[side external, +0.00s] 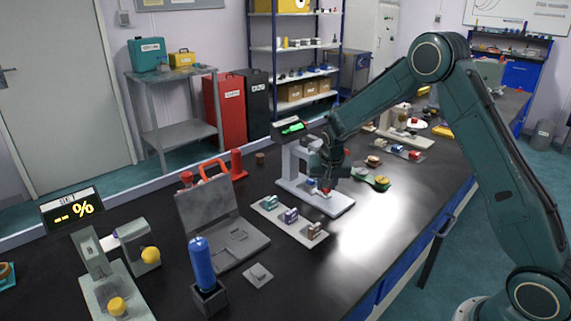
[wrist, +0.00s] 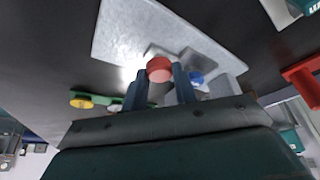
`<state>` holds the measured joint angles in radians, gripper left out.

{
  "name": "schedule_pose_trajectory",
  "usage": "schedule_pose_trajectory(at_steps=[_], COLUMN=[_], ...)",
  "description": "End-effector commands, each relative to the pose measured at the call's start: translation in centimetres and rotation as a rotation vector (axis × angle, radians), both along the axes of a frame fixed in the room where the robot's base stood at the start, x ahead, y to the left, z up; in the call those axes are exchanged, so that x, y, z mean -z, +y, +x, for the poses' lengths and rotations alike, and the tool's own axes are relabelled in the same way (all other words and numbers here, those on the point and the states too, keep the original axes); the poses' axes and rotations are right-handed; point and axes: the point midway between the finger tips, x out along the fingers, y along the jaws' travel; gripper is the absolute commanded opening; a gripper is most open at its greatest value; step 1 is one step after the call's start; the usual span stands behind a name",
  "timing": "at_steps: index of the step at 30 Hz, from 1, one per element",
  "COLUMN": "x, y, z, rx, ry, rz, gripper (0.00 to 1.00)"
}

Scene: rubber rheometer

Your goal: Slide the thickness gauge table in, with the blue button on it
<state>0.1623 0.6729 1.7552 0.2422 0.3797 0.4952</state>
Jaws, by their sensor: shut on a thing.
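The thickness gauge (side external: 291,160) is a pale grey stand on a flat base plate (side external: 335,207), in the middle of the bench. My gripper (side external: 326,184) reaches down over this plate from the right. In the wrist view its two dark fingers (wrist: 160,84) are shut on a round red knob (wrist: 159,69). The knob is at a small grey table (wrist: 193,60) on the plate. The blue button (wrist: 197,78) shows just right of the fingers there, beside the grey table. I cannot tell exactly what it rests on. The fingers partly hide the table.
A tray of small coloured pieces (side external: 290,218) lies in front of the gauge. A green holder with a yellow piece (side external: 380,183) lies to its right. An open laptop-like device (side external: 206,212) is at left. Bench at front right is clear.

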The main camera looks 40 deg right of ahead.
Motion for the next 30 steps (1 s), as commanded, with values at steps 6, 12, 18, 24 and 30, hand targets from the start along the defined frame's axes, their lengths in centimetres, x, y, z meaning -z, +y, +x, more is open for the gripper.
schedule_pose_trajectory(at_steps=[6, 12, 18, 24, 30], x=[-0.1, -0.1, -0.1, -0.1, -0.2], y=[0.0, 0.0, 0.0, 0.0, 0.1], z=[1.5, 1.7, 1.8, 1.6, 1.5], rx=[-0.001, -0.003, -0.003, -0.002, -0.001], ry=[-0.003, -0.008, -0.009, -0.005, -0.003], rz=[-0.001, -0.002, -0.002, -0.001, -0.001], gripper=[0.00, 0.00, 0.49, 0.50, 0.50])
